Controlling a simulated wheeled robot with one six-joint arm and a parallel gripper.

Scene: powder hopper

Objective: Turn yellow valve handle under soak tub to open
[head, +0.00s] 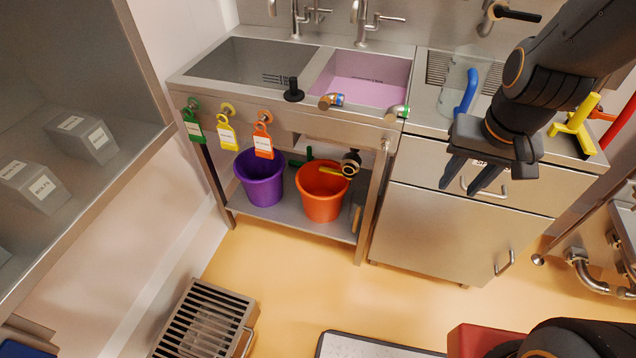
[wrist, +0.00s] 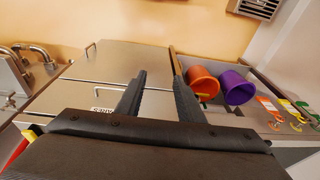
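A sink tub holding pink liquid (head: 362,88) is set in the steel counter. Below it, a dark valve with a brass-coloured ring (head: 350,163) hangs over the orange bucket (head: 322,199). Its yellow handle (head: 332,171) points left, roughly level. In the wrist view a small yellow piece (wrist: 204,95) shows by the orange bucket's mouth, partly behind a finger; it looks like this handle. My gripper (head: 470,182) is open and empty, in front of the drawer cabinet, right of the valve and apart from it. Both spread fingers also show in the wrist view (wrist: 159,85).
A purple bucket (head: 260,178) stands left of the orange one on the lower shelf (head: 290,212). A table leg (head: 372,200) stands between the valve and my gripper. Green, yellow and orange tags (head: 228,133) hang from the front rail. A floor grate (head: 203,322) lies front left.

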